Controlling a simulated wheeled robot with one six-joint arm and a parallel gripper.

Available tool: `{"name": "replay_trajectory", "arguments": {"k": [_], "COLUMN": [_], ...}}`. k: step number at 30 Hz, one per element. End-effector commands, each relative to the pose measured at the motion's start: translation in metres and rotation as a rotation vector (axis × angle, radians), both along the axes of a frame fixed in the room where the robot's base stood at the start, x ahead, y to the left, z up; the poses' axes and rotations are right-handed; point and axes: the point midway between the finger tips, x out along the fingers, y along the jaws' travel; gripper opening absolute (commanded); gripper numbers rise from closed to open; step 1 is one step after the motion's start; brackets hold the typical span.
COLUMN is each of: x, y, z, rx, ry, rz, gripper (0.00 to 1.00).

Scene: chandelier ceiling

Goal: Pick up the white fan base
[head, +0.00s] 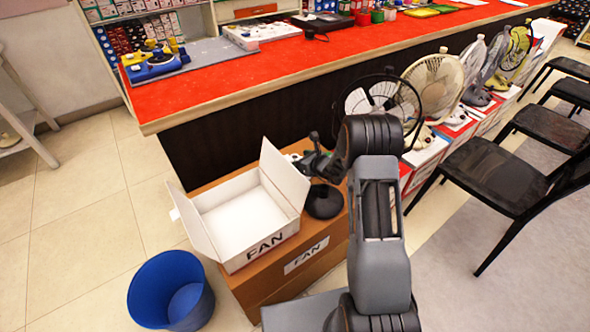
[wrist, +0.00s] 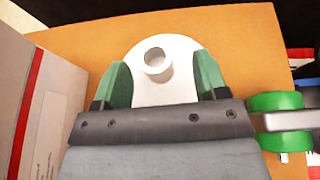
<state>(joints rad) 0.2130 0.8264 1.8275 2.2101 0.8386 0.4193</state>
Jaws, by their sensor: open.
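The white fan base (wrist: 150,92) is a flat rounded plate with a short hollow stub. In the wrist view it lies on the brown surface, its lower part hidden by my gripper. My gripper (wrist: 161,75) is open, with one green finger on each side of the stub. The fingers overlap the plate in this view; I cannot tell whether they touch it. In the head view my gripper (head: 314,160) is beside the open box, above the brown stand, and I cannot make out the white base there.
An open white box marked FAN (head: 245,215) stands left of my gripper on the brown stand (head: 300,258). A dark round base (head: 323,201) is close by. The red counter (head: 240,75) rises behind. Several fans stand at right, near black chairs (head: 495,175). A blue bin (head: 172,290) is front left.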

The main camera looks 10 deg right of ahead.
Motion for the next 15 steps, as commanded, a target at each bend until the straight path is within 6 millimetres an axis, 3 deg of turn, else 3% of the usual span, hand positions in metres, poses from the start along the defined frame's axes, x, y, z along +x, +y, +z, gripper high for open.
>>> {"name": "replay_trajectory", "arguments": {"k": [9,15], "x": [0.030,0.038], "y": [0.021,0.025], "z": [-0.017,-0.019], "rx": [0.000,0.000], "ry": [0.000,0.000], "rz": [0.000,0.000], "gripper": [0.66,0.66]}}
